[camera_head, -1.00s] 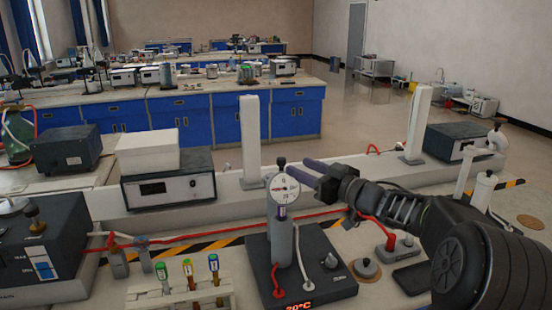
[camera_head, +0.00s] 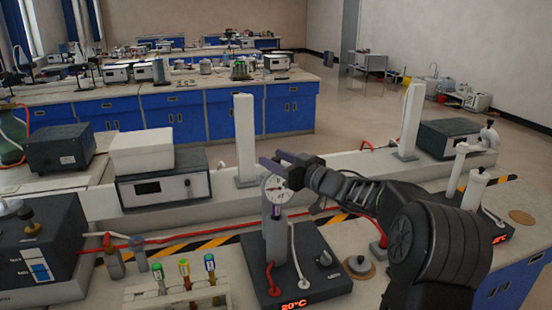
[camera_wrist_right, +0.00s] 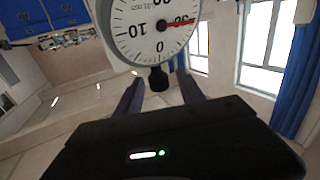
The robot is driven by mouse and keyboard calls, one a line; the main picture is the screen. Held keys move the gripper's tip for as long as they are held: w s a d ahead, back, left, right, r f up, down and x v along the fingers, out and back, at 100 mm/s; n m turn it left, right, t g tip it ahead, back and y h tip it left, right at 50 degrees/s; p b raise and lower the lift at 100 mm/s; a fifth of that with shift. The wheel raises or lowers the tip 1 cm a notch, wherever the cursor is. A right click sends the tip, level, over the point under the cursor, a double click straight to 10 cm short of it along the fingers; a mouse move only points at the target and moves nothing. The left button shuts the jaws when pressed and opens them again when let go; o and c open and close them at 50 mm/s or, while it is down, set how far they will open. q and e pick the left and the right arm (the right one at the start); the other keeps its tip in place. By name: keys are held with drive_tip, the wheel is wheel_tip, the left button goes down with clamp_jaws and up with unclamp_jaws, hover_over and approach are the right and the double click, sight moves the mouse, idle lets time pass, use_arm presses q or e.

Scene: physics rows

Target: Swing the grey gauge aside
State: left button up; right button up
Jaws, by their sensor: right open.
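The grey gauge has a round white dial (camera_head: 274,188) with a red needle, on top of a grey post (camera_head: 277,236) that rises from a dark base (camera_head: 318,262) with a red "20°C" display. My right gripper (camera_head: 272,160) is open at the upper right of the dial, its fingers pointing left across the dial's top edge. In the right wrist view the dial (camera_wrist_right: 155,25) stands just beyond the fingertips, and its dark knob (camera_wrist_right: 158,79) lies between the two open fingers. I cannot tell whether a finger touches it. My left gripper is not in view.
A rack (camera_head: 180,296) with several coloured-cap tubes stands left of the base. A white post (camera_head: 245,140) stands behind the dial. A grey instrument with a white box (camera_head: 142,150) is at left. A red cable (camera_head: 190,234) runs along the bench.

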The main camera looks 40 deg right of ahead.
clamp_jaws()
idle(0.4)
idle(1.0)
